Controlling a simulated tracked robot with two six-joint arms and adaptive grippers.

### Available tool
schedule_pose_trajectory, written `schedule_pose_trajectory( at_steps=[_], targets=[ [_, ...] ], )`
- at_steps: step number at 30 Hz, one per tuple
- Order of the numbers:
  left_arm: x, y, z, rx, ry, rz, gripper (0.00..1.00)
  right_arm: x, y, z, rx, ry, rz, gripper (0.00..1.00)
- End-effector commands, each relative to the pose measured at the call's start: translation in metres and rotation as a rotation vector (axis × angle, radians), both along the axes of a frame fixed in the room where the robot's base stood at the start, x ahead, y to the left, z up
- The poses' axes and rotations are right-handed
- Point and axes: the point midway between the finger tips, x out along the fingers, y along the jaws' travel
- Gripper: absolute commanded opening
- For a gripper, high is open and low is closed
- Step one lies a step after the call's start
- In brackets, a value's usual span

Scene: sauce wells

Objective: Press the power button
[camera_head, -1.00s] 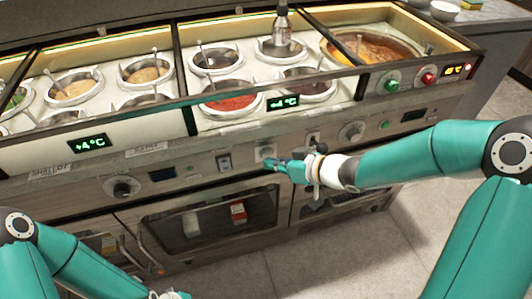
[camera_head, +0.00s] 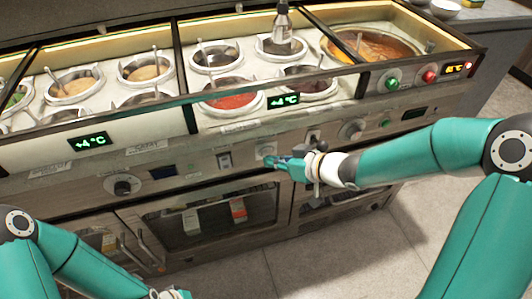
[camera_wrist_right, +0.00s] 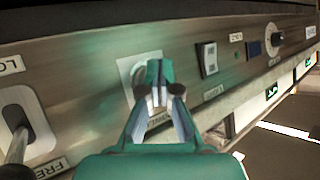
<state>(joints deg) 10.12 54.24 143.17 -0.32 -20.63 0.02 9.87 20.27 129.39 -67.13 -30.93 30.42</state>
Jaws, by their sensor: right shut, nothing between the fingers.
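A pale plate with a control, likely the power button (camera_head: 265,149), is on the steel front panel below the right +4°C display. In the right wrist view, the plate (camera_wrist_right: 127,68) is partly hidden behind my fingers, and its label is mostly covered. My right gripper (camera_head: 272,162) is shut and empty, with its tips at the lower edge of the plate. In the wrist view, the fingertips (camera_wrist_right: 160,76) overlap the plate's right part; I cannot tell whether they touch it. My left gripper (camera_head: 170,294) shows only partly at the bottom edge.
A rocker switch (camera_head: 224,160) is left of the plate; a dark-handled lever (camera_head: 314,136) and a knob (camera_head: 352,130) are to the right. Green (camera_head: 392,84) and red (camera_head: 429,75) buttons are higher right. Sauce wells (camera_head: 233,94) line the counter above. Floor in front is clear.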

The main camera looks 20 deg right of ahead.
Motion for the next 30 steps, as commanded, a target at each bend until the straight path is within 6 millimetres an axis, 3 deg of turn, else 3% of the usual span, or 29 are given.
schedule_pose_trajectory(
  at_steps=[30],
  targets=[
    [0.0000, 0.0000, 0.0083, 0.000, 0.000, 0.000, 0.00, 0.0087, -0.0002, 0.0016, 0.000, -0.001, -0.001, 0.00]
  ],
)
